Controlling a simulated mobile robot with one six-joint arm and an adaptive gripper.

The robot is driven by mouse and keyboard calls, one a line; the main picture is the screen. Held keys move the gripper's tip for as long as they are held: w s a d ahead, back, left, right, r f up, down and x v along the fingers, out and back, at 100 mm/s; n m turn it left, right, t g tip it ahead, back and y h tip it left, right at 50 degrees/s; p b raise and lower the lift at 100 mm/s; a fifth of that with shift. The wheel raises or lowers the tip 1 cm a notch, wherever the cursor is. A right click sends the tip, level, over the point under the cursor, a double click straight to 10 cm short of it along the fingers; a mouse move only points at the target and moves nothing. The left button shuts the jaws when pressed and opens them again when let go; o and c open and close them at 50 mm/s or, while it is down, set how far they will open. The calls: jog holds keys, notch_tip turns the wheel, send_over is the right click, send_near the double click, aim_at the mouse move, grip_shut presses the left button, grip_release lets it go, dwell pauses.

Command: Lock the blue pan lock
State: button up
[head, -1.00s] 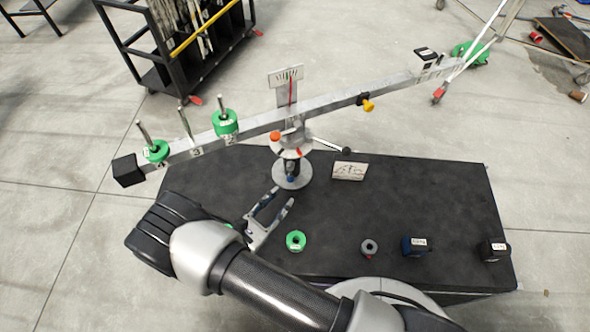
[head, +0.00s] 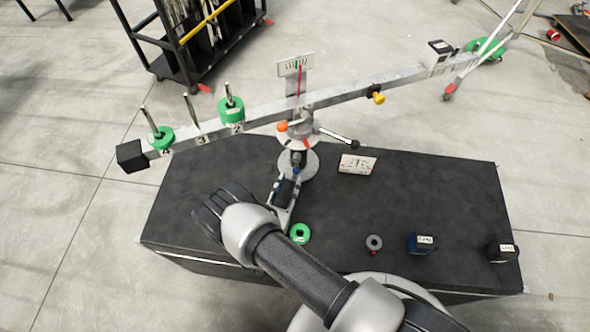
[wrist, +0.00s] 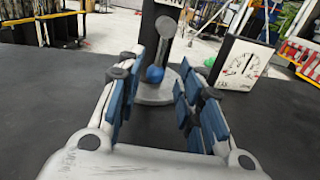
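The blue pan lock is a round blue knob (wrist: 155,74) low on the post of the balance stand, just above its round grey base (wrist: 160,94). In the wrist view it sits between and beyond the fingertips of my gripper (wrist: 163,62). My gripper is open, with blue pads on both fingers and nothing between them. In the head view my gripper (head: 288,183) is at the near side of the stand's base (head: 311,165). The knob cannot be made out clearly there. The grey balance beam (head: 330,95) rises to the right.
An orange knob (head: 282,126) and a black-tipped lever (head: 338,137) are higher on the stand. A green ring (head: 300,233), grey weight (head: 374,243), dark blocks (head: 420,243) and a white card (head: 357,164) are on the black table.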

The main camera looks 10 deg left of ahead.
aim_at(296, 167)
jog(key=w, duration=0.4)
jog(key=w+d+b, duration=0.1)
jog(key=w, duration=0.1)
jog(key=shift+w, duration=0.3)
grip_shut()
jog(key=shift+s, duration=0.1)
jog(key=shift+f, duration=0.1)
